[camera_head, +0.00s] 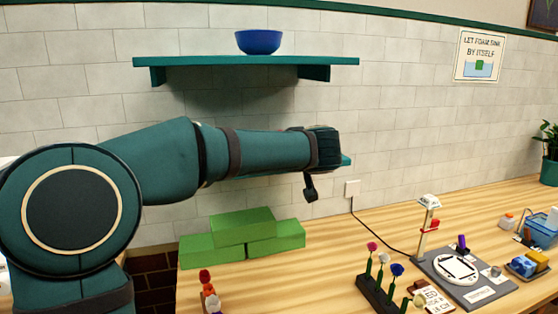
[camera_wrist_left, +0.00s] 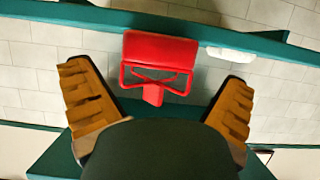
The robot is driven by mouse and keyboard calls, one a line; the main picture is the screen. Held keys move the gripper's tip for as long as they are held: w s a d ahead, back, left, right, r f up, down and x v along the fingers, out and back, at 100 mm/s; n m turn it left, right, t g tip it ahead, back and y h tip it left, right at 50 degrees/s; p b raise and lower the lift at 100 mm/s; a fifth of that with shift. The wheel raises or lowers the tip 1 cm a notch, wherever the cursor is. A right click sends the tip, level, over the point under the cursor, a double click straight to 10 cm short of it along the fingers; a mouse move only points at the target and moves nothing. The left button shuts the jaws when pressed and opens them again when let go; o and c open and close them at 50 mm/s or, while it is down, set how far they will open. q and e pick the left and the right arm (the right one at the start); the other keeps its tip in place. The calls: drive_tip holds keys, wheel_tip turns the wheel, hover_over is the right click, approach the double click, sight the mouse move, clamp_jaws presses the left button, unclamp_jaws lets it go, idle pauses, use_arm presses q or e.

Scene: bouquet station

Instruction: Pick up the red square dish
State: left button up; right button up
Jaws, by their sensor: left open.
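In the left wrist view a red square dish (camera_wrist_left: 158,50) shows as a flat red panel with a thin red frame or stand (camera_wrist_left: 153,92) at its lower edge. It lies between the directions of my two fingers, against a teal shelf edge (camera_wrist_left: 85,17). My left gripper (camera_wrist_left: 157,85) is open, with a brown ridged finger on each side and nothing between the pads. I cannot tell how far the dish is. In the head view my left gripper (camera_head: 322,150) is at the wall by a lower teal shelf (camera_head: 346,161); the dish is not visible there. My right gripper is not in view.
An upper teal shelf (camera_head: 230,61) holds a blue bowl (camera_head: 258,42) above my left arm. Green blocks (camera_head: 243,227) lie on the wooden table (camera_head: 325,245) below. A flower rack (camera_head: 375,296) and a grey device (camera_head: 455,270) stand to the right. A white object (camera_wrist_left: 230,53) is beside the dish.

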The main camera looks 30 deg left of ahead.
use_arm(q)
drive_tip(key=x, duration=0.4)
drive_tip(key=shift+d+p, duration=0.1)
drive_tip(key=shift+p, duration=0.25)
drive_tip(key=shift+r, duration=0.1)
drive_tip(key=c, duration=1.1)
drive_tip(key=shift+c, duration=0.2)
wheel_tip(320, 180, up, 10)
drive_tip(key=shift+p, duration=0.4)
